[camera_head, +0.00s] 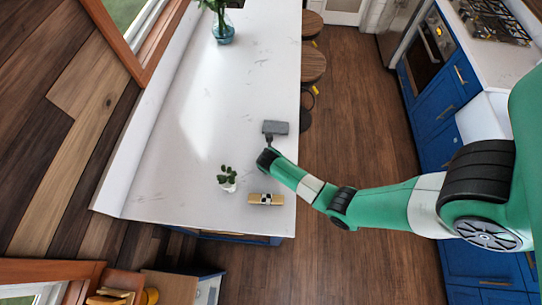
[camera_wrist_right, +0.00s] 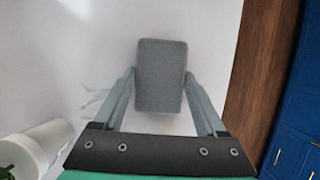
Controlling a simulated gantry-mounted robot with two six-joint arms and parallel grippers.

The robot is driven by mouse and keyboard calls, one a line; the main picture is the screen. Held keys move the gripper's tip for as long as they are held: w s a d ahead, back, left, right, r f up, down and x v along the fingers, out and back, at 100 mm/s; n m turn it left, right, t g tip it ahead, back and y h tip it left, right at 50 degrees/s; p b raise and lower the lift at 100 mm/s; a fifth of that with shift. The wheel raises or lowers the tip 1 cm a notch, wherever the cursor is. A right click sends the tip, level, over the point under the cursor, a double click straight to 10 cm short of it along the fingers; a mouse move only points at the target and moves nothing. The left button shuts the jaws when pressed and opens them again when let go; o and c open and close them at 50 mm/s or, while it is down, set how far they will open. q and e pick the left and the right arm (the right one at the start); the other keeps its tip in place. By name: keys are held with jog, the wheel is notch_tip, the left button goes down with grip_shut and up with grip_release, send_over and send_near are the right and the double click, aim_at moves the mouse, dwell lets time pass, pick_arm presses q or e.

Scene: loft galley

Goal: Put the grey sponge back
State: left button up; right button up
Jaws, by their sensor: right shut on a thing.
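The grey sponge (camera_head: 275,127) is at the tip of my right gripper (camera_head: 270,138), over the white counter near its right edge. In the right wrist view the sponge (camera_wrist_right: 161,75) sits between the two fingers of the right gripper (camera_wrist_right: 160,88), which is shut on it. The sponge extends beyond the fingertips. I cannot tell how high it is above the counter. My left gripper is not in view.
A small potted plant (camera_head: 227,179) and a tan block with black and white parts (camera_head: 266,199) stand on the near counter (camera_head: 170,185). A blue vase (camera_head: 223,30) stands at the far end. The counter's middle is clear; stools (camera_head: 312,63) line its right side.

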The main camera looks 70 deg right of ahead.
jog(key=o, duration=1.1)
jog(key=shift+o, duration=0.2)
jog(key=shift+f+b, duration=0.25)
jog(key=shift+b, duration=0.2)
jog(key=p+v, duration=0.1)
jog(key=v, duration=1)
jog(key=shift+s+a+r, duration=0.2)
jog(key=shift+s+r, duration=0.1)
jog(key=shift+s, duration=0.05)
